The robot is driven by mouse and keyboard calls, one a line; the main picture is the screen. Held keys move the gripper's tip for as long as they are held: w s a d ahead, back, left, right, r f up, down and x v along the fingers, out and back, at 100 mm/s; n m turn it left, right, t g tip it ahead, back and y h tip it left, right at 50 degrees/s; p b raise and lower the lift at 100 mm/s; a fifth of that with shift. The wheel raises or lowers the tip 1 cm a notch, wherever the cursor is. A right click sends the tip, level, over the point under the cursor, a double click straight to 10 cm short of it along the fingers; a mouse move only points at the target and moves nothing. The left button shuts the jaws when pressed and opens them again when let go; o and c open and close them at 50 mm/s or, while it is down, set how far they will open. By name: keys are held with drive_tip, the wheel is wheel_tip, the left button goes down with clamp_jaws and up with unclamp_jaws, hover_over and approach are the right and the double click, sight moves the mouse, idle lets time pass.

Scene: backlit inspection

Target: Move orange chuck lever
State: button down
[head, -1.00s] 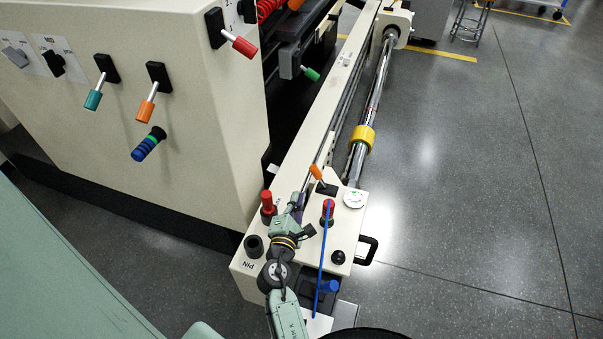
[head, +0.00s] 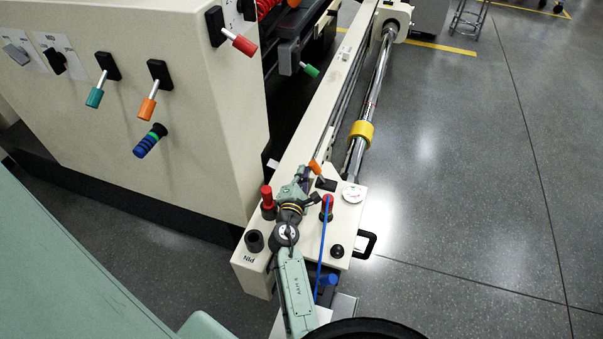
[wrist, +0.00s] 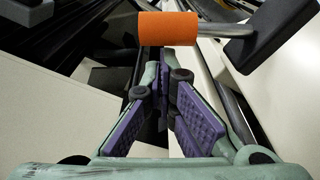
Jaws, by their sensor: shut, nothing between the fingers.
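The orange chuck lever (head: 315,167) stands on a black base (head: 326,184) near the far end of the cream panel. In the wrist view its orange grip (wrist: 167,28) lies crosswise at the top, with its metal rod running right to a black block. My gripper (head: 304,181) is close beside the lever's left side in the head view. In the wrist view its purple-padded fingers (wrist: 167,88) are together, empty, and appear just below the grip. Whether any other part touches the lever is unclear.
A chrome bar with a yellow collar (head: 361,131) runs behind. Another orange lever (head: 147,108) is on the left cabinet.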

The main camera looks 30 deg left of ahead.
sight(311, 167)
drive_tip(key=d+r, duration=0.1)
drive_tip(key=d+r+m, duration=0.1)
drive_tip(key=shift+w+d+r+p, duration=0.25)
drive_tip(key=shift+w+d+p, duration=0.05)
drive_tip(key=shift+w+p, duration=0.05)
